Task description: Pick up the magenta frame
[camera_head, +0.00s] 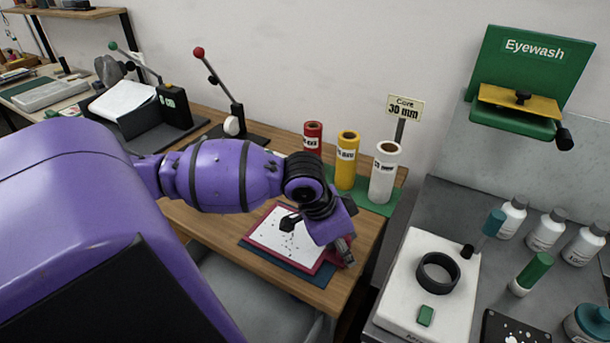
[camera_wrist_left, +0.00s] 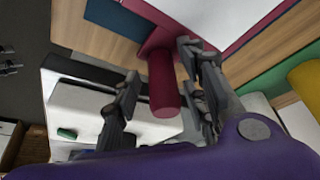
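The magenta frame (camera_head: 251,240) lies flat on a dark blue mat (camera_head: 285,267) at the wooden bench's front right. It surrounds a white sheet with dark specks. In the left wrist view its border (camera_wrist_left: 190,20) runs along the top, and a thick magenta handle (camera_wrist_left: 163,85) sticks out from it. My left gripper (camera_head: 346,254) is at the frame's right edge. In the left wrist view the fingers (camera_wrist_left: 160,72) are apart, with the handle between them. The right finger is close to the handle and a gap shows on the left; contact is unclear. My right gripper is not visible.
Red (camera_head: 313,137), yellow (camera_head: 347,160) and white (camera_head: 384,172) rolls stand on a green mat behind the frame, by a "Core 30 mm" sign (camera_head: 404,107). A grey bench at right holds a white slab (camera_head: 408,290), black ring (camera_head: 438,272) and several bottles. A gap separates the benches.

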